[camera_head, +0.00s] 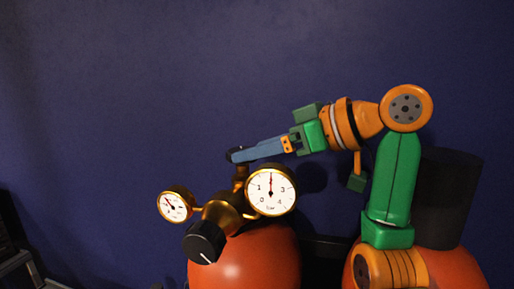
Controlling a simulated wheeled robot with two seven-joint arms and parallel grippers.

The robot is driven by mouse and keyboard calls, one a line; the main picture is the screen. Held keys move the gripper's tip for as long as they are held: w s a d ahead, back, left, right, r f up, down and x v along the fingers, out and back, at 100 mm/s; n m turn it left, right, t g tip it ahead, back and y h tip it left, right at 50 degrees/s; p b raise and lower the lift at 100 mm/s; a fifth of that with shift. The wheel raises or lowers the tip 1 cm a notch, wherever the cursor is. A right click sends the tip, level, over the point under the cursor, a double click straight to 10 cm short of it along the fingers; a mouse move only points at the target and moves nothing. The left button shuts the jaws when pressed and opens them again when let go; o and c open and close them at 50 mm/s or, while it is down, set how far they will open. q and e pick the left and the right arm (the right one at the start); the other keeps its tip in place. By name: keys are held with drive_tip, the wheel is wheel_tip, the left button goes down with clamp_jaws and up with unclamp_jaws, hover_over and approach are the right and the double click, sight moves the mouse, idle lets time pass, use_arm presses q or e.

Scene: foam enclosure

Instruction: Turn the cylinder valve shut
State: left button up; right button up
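An orange gas cylinder (245,262) stands at the bottom centre, with a brass regulator (222,214) on top. The regulator carries a large gauge (271,192), a smaller gauge (175,206) and a black knob (204,242). A brass stem (240,178) rises behind the regulator, with a dark valve top largely hidden at its upper end. My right gripper (237,155) reaches in from the right, its blue fingers lying nearly level with their tips at that valve top. The fingers overlap in this view, so their gap and any contact are hidden. My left gripper is out of view.
A second orange cylinder (455,268) with a dark cap (455,195) stands at the right, partly behind my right arm. A dark blue wall (130,90) fills the background. Dark equipment (20,265) stands at the lower left edge.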

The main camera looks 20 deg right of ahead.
drive_tip(key=shift+a, duration=0.1)
drive_tip(key=c, duration=1)
drive_tip(key=m+t+h+b, duration=0.1)
drive_tip(key=h, duration=0.1)
drive_tip(key=a+m+h+b, duration=0.1)
drive_tip(key=m+h, duration=0.1)
drive_tip(key=m+t+h+b, duration=0.1)
drive_tip(key=m, duration=0.1)
drive_tip(key=shift+s+a+r+t+h, duration=0.15)
drive_tip(key=shift+s+a+t+h, duration=0.15)
drive_tip(key=shift+s+h, duration=0.1)
